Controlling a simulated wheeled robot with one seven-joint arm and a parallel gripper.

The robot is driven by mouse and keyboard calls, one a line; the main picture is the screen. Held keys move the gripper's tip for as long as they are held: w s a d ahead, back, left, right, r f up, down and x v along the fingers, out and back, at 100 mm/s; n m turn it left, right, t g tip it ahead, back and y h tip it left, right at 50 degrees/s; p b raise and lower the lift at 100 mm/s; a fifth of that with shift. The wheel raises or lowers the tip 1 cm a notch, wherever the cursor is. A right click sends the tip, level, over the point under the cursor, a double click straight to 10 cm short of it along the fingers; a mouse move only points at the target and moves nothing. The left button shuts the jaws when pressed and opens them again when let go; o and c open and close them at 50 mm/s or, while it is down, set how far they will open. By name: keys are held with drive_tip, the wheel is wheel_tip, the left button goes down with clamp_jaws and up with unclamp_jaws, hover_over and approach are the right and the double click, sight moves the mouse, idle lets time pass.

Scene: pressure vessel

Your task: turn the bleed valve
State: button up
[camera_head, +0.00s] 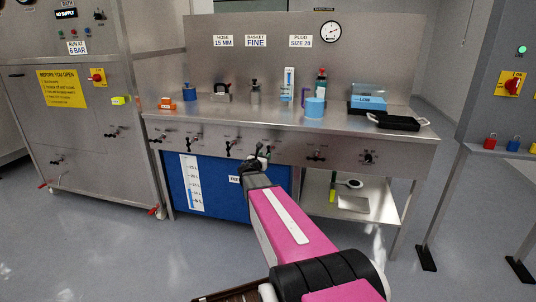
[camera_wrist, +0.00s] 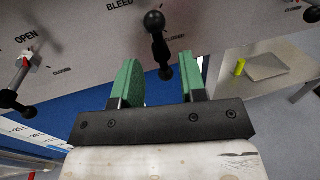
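The bleed valve (camera_wrist: 159,45) has a black lever with a ball at its upper end, beside the label BLEED on the steel panel. My gripper (camera_wrist: 160,76) is open, with one green finger on each side of the lever's lower end. Gaps show between the lever and both fingers. I cannot tell how deep the lever sits between them. In the head view my gripper (camera_head: 255,162) is at the bench's front panel, and it partly hides the valve there.
Another black lever (camera_wrist: 18,102) marked OPEN and CLOSED is at the left in the wrist view. More valve handles (camera_head: 190,144) line the bench front (camera_head: 400,157). A blue tank (camera_head: 222,188) is below. A lower shelf (camera_head: 372,189) is at the right. The floor in front is clear.

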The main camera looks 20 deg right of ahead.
drive_tip(key=x, duration=0.5)
clamp_jaws()
